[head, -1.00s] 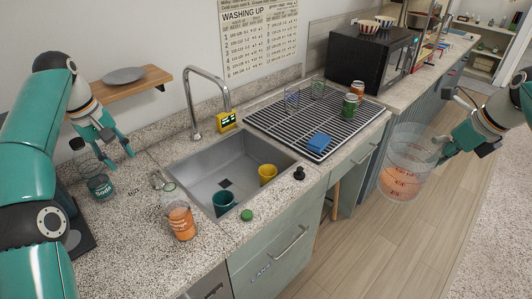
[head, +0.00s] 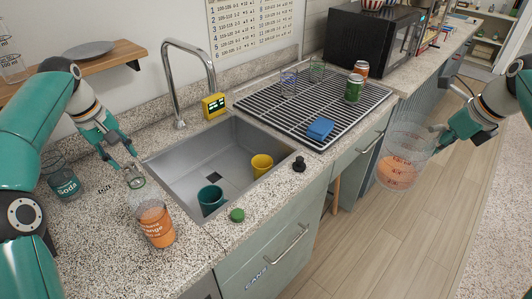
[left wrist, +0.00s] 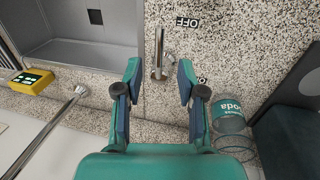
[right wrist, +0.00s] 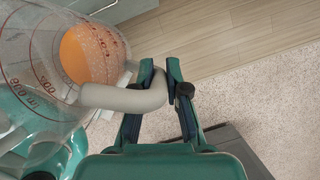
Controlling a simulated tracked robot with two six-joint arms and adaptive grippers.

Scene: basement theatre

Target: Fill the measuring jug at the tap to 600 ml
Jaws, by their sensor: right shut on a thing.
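The clear measuring jug (head: 407,150) with red markings is in the air right of the counter. My right gripper (head: 440,138) is shut on its pale handle (right wrist: 130,98). Orange shows low in the jug; I cannot tell whether it is a liquid. The curved tap (head: 168,70) stands behind the metal sink (head: 173,162); no water shows at its spout. My left gripper (head: 122,163) is open above the counter left of the sink. The metal tap lever (left wrist: 158,56) lies just ahead of and between its fingers, beside an OFF label (left wrist: 187,22).
A green cup (head: 210,198) and a yellow cup (head: 262,164) are in the sink. A yellow display box (head: 214,105) stands behind it. An orange bottle (head: 157,226) and a soda glass (head: 64,184) stand on the left counter.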

